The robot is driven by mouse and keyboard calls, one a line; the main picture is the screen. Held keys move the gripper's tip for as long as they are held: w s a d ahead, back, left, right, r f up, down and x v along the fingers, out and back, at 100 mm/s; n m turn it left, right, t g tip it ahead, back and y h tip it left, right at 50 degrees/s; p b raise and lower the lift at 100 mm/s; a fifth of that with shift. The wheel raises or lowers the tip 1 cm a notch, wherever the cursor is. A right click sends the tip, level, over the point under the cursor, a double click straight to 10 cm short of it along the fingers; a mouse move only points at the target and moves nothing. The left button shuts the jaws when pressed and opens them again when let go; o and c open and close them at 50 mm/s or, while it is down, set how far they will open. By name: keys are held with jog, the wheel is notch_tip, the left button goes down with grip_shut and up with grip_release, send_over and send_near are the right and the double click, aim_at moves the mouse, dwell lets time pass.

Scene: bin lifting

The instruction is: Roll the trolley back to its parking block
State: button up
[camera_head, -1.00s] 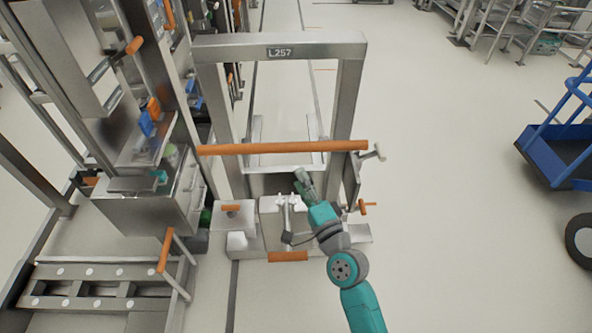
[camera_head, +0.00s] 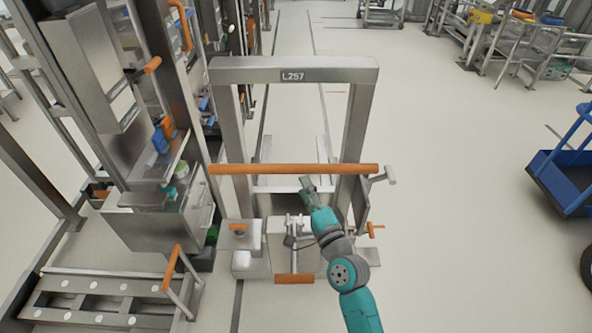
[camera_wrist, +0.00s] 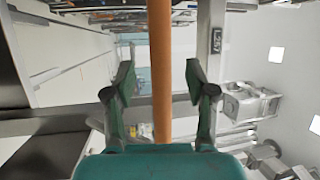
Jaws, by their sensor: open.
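The trolley is a grey metal frame labelled L257 (camera_head: 293,76) with an orange push bar (camera_head: 250,169) across it. It stands upright on the floor in front of me, with a low grey base (camera_head: 290,245). My gripper (camera_head: 306,181) is open just below the bar in the head view. In the wrist view the orange bar (camera_wrist: 160,35) runs lengthwise between the two open fingers of my gripper (camera_wrist: 159,80). I cannot tell how deep it lies between them, and no grip shows. I cannot clearly make out a parking block.
A tall metal rack with drawers (camera_head: 160,225) stands close on the trolley's left. A low step-like platform (camera_head: 100,300) is at lower left. A blue cart (camera_head: 565,175) is at the right edge. The floor (camera_head: 455,190) between trolley and cart is clear.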

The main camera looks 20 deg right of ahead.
aim_at(295, 168)
jog(key=x, duration=0.7)
jog(key=shift+w, duration=0.2)
grip_shut()
